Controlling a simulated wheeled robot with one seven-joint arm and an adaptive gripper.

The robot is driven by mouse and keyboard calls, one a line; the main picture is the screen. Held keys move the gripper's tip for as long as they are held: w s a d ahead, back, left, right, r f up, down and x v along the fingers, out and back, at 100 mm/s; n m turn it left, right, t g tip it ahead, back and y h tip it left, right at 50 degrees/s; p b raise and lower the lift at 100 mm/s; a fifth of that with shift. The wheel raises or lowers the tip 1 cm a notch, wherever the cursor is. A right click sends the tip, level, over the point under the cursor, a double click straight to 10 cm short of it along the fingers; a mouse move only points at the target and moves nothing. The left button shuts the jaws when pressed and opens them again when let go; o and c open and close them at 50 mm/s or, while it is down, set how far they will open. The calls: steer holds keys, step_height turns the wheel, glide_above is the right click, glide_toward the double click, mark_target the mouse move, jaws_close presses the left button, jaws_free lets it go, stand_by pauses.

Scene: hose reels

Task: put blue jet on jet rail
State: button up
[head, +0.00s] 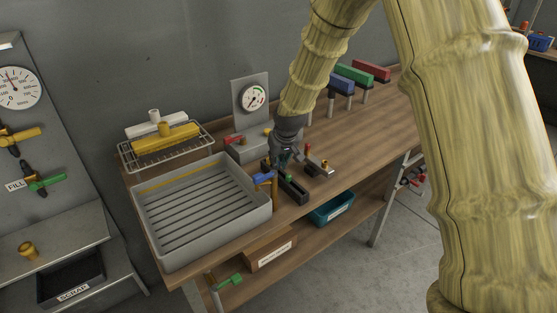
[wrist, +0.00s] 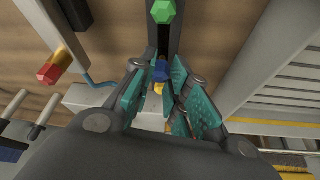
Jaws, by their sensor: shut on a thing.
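The blue jet (wrist: 160,73) has a hexagonal blue head and a yellow part below it. My gripper (wrist: 156,86) is shut on it, with teal finger pads on both sides. The jet rail (head: 294,192) is a dark narrow bar on the bench, right of the grey tray. In the wrist view a green jet (wrist: 163,11) stands on the dark rail, and the blue jet is in line with it. I cannot tell whether the blue jet touches the rail. In the head view my gripper (head: 283,163) is just behind the rail and hides the blue jet.
A red-headed jet (wrist: 53,70) stands to the other side. A gauge stand (head: 250,95) and wire rack (head: 128,160) are behind.

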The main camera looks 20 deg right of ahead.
steer(key=shift+f, duration=0.5)
steer(key=o, duration=0.8)
steer(key=shift+c, duration=0.2)
steer(key=shift+r, duration=0.1)
steer(key=shift+r, duration=0.25)
steer(key=b+v, duration=0.1)
steer(key=v, duration=1.1)
steer(key=shift+r+b, duration=0.3)
steer(key=shift+b, duration=0.05)
steer(key=shift+w, duration=0.1)
